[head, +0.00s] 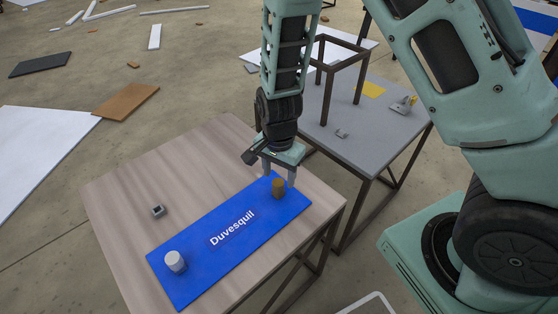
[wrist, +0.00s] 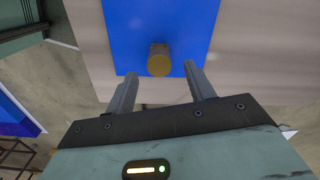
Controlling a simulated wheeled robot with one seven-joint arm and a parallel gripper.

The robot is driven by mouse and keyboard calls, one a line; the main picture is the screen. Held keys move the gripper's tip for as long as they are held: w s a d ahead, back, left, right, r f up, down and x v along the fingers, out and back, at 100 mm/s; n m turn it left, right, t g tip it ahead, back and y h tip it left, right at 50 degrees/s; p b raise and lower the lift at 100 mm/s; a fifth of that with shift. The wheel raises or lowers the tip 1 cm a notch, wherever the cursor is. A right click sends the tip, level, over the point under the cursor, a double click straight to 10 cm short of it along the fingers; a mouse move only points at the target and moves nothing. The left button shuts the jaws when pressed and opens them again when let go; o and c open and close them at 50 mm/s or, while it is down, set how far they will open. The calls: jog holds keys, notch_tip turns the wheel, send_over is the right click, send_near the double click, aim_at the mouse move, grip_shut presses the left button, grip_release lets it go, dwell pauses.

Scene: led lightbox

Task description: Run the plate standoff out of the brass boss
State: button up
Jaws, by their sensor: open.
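A blue plate (head: 215,243) lettered "Duvesquil" lies flat on the wooden table. A brass-coloured cylinder (head: 278,189) stands upright near its right end; it also shows in the wrist view (wrist: 159,61). I cannot tell where a standoff ends and a boss begins there. A pale grey-white cylinder (head: 175,261) stands near the plate's left end. My gripper (head: 279,178) is open and points down over the brass cylinder. In the wrist view its fingers (wrist: 161,72) lie to either side of the cylinder, with a gap on each side.
A small grey block (head: 158,211) with a dark top lies on the table beyond the plate. A grey table (head: 385,135) with a dark frame (head: 328,75) and small parts stands behind to the right. Boards and strips lie on the floor.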

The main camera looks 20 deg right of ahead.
aim_at(279, 181)
jog(key=shift+f+b, duration=0.3)
jog(key=shift+f, duration=1.55)
